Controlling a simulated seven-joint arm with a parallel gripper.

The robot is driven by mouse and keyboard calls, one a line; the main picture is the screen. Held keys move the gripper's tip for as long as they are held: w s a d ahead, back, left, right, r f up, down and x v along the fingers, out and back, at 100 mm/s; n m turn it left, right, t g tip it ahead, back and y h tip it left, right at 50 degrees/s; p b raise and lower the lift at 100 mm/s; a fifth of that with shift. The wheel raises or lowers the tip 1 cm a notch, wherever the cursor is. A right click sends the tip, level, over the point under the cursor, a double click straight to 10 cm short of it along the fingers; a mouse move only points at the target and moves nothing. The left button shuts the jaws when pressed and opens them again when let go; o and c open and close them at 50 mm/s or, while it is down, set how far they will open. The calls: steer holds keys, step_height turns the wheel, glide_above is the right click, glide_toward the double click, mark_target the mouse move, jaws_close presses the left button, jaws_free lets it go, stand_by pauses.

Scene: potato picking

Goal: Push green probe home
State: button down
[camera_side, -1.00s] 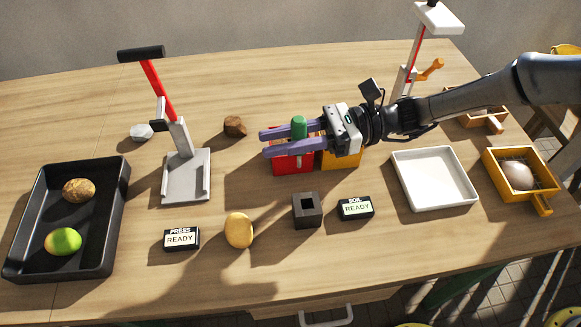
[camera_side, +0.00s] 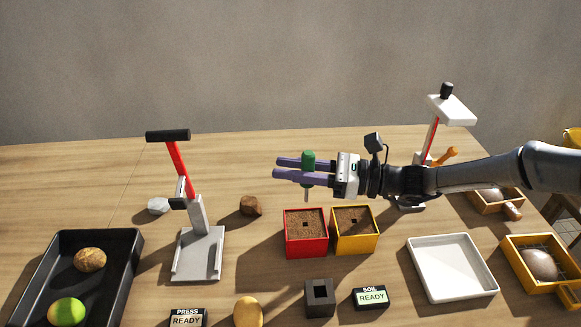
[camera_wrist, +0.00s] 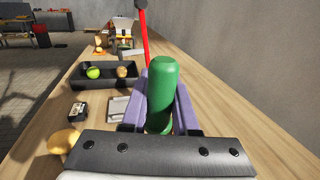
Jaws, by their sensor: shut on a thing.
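The green probe (camera_side: 308,160) is upright between the purple fingers of my gripper (camera_side: 277,168), which is shut on it. Its thin metal spike (camera_side: 307,194) hangs free below the fingers, above the red box (camera_side: 306,247) of soil. The soil in the red box has a small dark square hole in the middle. The wrist view shows the green handle (camera_wrist: 162,90) between both fingers; its spike is hidden there.
A yellow box (camera_side: 355,244) of soil stands right of the red box. In front are a dark square holder (camera_side: 319,298) and a SOIL READY display (camera_side: 370,298). A grey press (camera_side: 199,255) stands left, a white tray (camera_side: 452,267) right.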

glide_above(291, 222)
steer(key=shift+f, duration=2.85)
steer(key=shift+f, duration=2.65)
steer(key=shift+r, duration=2.25)
steer(key=shift+f, duration=0.4)
